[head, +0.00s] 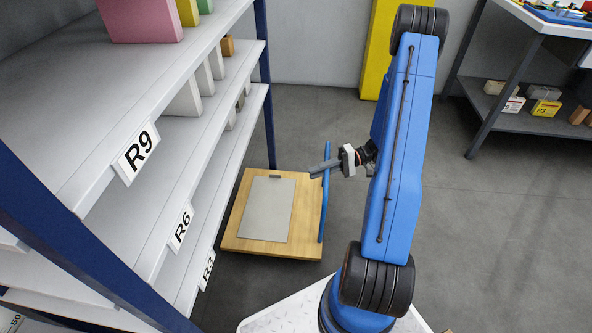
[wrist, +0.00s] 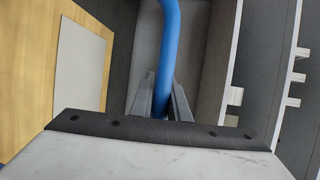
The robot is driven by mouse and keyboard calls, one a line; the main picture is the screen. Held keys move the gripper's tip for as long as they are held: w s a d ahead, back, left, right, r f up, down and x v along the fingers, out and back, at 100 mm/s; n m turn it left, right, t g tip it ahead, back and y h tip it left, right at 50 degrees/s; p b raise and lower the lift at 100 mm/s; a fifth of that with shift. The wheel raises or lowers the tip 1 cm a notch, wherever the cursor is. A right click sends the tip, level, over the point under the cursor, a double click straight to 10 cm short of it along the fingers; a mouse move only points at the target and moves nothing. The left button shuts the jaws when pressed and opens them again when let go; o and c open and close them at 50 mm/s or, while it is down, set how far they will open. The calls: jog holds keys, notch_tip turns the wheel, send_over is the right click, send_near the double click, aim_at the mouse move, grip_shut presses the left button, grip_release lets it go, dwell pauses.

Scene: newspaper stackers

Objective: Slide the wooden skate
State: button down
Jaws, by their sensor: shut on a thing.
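The wooden skate (head: 229,231) is a flat, light wood platform on the floor beside the shelf rack. A grey panel (head: 264,209) lies on its top. A blue bar handle (head: 325,215) stands along its right edge. My gripper (head: 318,170) is at the upper part of this handle. In the wrist view the blue handle (wrist: 173,45) runs between my two fingers (wrist: 162,95), which are shut on it. The wood deck (wrist: 28,70) and the grey panel (wrist: 80,68) show at the left there. The skate's wheels are hidden.
A shelf rack (head: 190,146) with labels R9, R6 and R3 stands close on the left, holding several boxes. A yellow upright panel (head: 383,50) stands at the back wall. A workbench (head: 515,105) with small boxes is at the right. The grey floor at right (head: 490,220) is clear.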

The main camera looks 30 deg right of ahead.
jog(key=s+d, duration=0.8)
jog(key=d, duration=0.5)
jog(key=shift+s+d, duration=0.15)
jog(key=shift+s, duration=0.25)
jog(key=c, duration=1.7)
grip_release()
jog(key=v, duration=1.7)
jog(key=shift+s+d+r, duration=0.1)
jog(key=shift+d+r, duration=0.05)
